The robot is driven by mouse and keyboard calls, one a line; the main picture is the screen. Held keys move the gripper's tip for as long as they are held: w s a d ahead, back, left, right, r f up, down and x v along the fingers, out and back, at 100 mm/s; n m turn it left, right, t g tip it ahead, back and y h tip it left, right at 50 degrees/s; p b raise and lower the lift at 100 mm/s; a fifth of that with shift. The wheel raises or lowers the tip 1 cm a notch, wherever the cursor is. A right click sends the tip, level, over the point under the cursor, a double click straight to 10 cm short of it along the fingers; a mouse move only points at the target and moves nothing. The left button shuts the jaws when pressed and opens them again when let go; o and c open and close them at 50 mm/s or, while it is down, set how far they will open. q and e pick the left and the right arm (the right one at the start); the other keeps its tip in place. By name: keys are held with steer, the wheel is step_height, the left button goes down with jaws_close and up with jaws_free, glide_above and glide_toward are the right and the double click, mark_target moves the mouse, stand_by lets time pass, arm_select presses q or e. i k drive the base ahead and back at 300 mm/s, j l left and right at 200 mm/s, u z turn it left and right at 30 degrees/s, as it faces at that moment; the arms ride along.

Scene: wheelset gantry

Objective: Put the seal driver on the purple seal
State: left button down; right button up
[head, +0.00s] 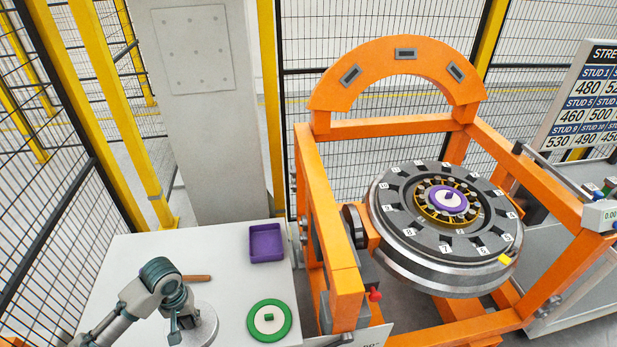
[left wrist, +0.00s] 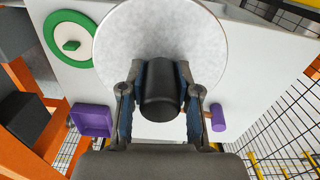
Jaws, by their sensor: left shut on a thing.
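The seal driver is a pale metal disc (head: 207,321) with a black round handle; the disc (left wrist: 150,30) and handle (left wrist: 160,92) also show in the left wrist view. My left gripper (head: 178,330) is shut on the handle, with a finger on each side of it. The disc is at the table; I cannot tell whether it touches the top. The purple seal (head: 436,207) is a ring with a pale middle and a small purple knob, at the centre of the wheelset hub (head: 400,229), well to the right. My right gripper is out of view.
The white table (head: 130,260) holds a green ring with a pale middle (head: 252,325), a purple tray (head: 252,249) and a wooden-handled tool (head: 197,278) with a purple head (left wrist: 218,119). The orange gantry frame (head: 333,240) stands between table and hub. Mesh fencing lies behind.

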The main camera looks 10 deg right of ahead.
mark_target(449, 198)
steer(key=k+z, duration=0.1)
steer(key=z, duration=0.25)
steer(key=k+z, duration=0.1)
steer(key=z, duration=0.3)
steer(key=k+l+z, duration=0.1)
steer(key=z, duration=0.25)
